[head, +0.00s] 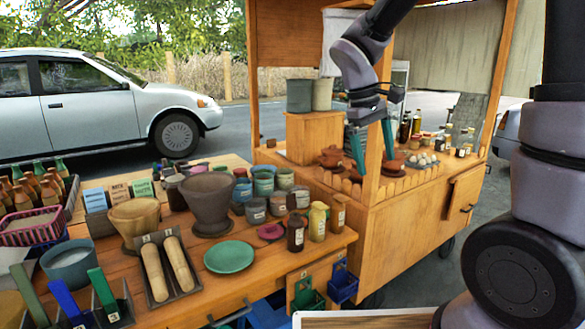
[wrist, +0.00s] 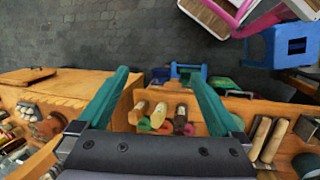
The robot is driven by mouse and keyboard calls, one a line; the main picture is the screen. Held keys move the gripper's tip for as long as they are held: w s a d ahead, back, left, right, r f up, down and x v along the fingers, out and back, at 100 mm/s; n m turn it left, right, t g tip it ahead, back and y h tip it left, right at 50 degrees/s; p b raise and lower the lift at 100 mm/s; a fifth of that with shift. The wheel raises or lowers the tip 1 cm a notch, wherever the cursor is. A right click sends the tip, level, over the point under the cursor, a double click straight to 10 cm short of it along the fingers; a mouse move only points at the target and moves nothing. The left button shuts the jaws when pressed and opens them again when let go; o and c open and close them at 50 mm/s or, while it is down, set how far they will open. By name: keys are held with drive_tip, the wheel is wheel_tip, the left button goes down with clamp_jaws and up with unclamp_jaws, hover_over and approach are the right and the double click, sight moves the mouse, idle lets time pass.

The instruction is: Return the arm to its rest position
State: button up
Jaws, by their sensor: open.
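My gripper (head: 373,150) hangs from my arm in front of the wooden food cart, fingers pointing down. Its two teal fingers stand apart with nothing between them. In the wrist view my gripper (wrist: 158,88) is open, and the front edge of the wooden counter and several bottles show beyond and between the fingers. Clay mortars stand on the table: a dark brown one (head: 208,200) and a tan one (head: 134,218). Two wooden pestles (head: 167,266) lie in a dark tray left of a green plate (head: 230,257).
The cart's wooden post (head: 379,140) is close to my gripper. Several bottles (head: 318,222) and cups stand on the table near its right edge. A blue stool (wrist: 282,46) stands on the paving in the wrist view. A silver car (head: 100,105) is parked behind.

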drive_tip(key=s+d+r+m+t+y, duration=0.2)
drive_tip(key=s+d+r+m+t, duration=0.1)
drive_tip(key=s+r+m, duration=0.1)
drive_tip(key=s+d+r+m+t+y, duration=0.3)
drive_tip(key=s+r+m+t, duration=0.1)
drive_tip(key=r, duration=0.4)
drive_tip(key=shift+s+m, duration=0.8)
drive_tip(key=shift+m, duration=0.1)
drive_tip(key=shift+r, duration=0.1)
